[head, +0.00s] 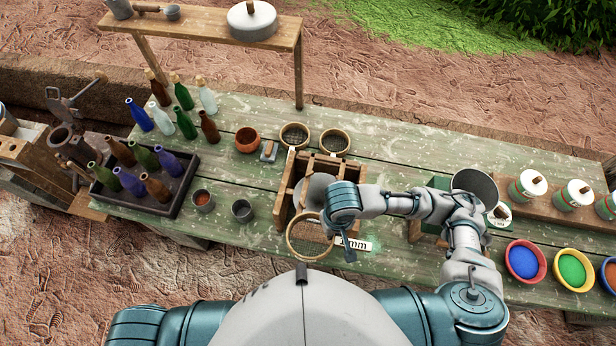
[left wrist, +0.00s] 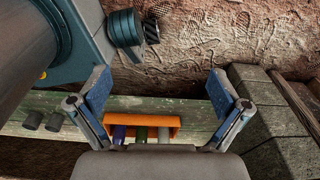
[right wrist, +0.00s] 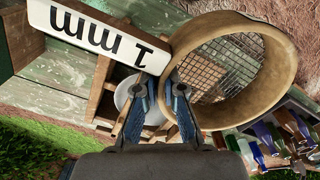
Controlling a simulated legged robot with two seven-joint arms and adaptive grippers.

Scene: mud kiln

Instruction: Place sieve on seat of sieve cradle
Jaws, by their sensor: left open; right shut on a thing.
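A round wooden-rimmed sieve (head: 292,236) with a wire mesh hangs at the near side of the wooden sieve cradle (head: 285,190), off its seat. My right gripper (head: 338,230) is shut on the sieve, beside a white "1 mm" tag (head: 358,245). The right wrist view shows the sieve rim (right wrist: 285,60) and the tag (right wrist: 95,35) close to the fingers (right wrist: 160,88). Part of the cradle (right wrist: 103,85) shows behind them, with a pale round surface inside. My left gripper (left wrist: 160,95) is open and empty in the left wrist view; it is outside the head view.
Two other sieves (head: 295,124) lie beyond the cradle. A crate of bottles (head: 178,205) and cups (head: 242,210) stand left. A green stand with a grey pan (head: 475,184) and colour bowls (head: 525,261) stand right. An orange tray (left wrist: 172,120) shows in the left wrist view.

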